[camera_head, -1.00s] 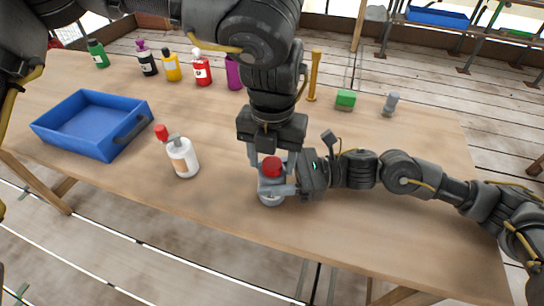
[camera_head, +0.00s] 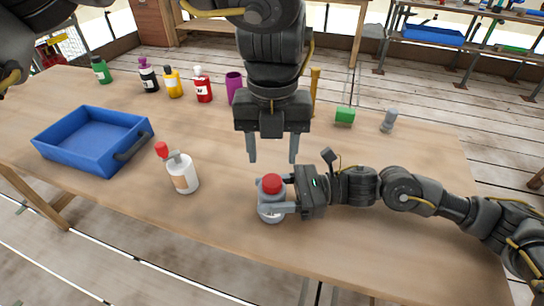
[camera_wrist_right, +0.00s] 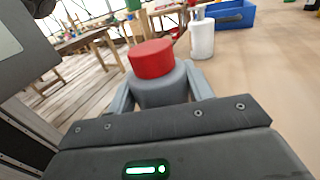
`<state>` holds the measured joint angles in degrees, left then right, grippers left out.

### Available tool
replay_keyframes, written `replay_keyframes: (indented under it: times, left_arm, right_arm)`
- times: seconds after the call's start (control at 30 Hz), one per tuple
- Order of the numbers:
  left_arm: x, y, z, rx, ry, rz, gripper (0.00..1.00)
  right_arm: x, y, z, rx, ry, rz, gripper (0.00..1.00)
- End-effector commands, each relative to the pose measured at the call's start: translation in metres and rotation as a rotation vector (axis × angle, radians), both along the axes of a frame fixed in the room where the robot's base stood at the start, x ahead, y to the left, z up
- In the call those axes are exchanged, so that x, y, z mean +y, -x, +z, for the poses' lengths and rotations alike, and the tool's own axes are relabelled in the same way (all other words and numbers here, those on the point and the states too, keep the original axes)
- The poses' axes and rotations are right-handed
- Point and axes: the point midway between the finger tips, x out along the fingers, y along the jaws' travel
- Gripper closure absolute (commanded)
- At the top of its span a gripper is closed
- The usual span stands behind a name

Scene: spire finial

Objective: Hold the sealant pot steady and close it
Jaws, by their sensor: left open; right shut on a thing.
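The sealant pot (camera_head: 270,207) is a grey pot standing upright near the table's front edge. A red lid (camera_head: 272,183) sits on top of it; in the right wrist view the red lid (camera_wrist_right: 151,58) looks level on the grey pot (camera_wrist_right: 161,86). My right gripper (camera_head: 283,195) is shut around the pot's body from the right. My left gripper (camera_head: 273,160) is open and empty above and behind the pot, fingers pointing down, apart from the lid. How tightly the lid sits cannot be told.
A blue tray (camera_head: 75,158) is at the left. Several bottles, a purple cup (camera_head: 234,84), a green sponge-like block (camera_head: 345,116) and a grey item (camera_head: 389,119) line the back.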

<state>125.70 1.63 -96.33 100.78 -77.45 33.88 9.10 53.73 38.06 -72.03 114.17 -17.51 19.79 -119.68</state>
Motion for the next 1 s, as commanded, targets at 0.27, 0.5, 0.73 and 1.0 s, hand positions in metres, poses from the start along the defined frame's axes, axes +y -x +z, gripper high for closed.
replay_keyframes:
  times: [0.27,0.5,0.73,1.0]
  left_arm:
    - [0.001,0.001,0.011,0.003,0.000,0.114,0.48]
    - [0.001,0.001,0.007,0.003,-0.001,0.112,0.48]
    - [0.001,0.001,-0.022,0.006,-0.002,0.110,0.48]
    - [0.000,0.001,-0.058,0.004,-0.001,0.110,0.48]
  right_arm:
    - [0.000,0.000,0.000,0.000,0.000,0.000,1.00]
    - [0.000,0.000,0.000,0.000,0.000,0.000,1.00]
    - [0.000,0.000,0.000,0.000,0.000,0.000,1.00]
    - [0.000,0.000,0.000,0.000,0.000,0.000,1.00]
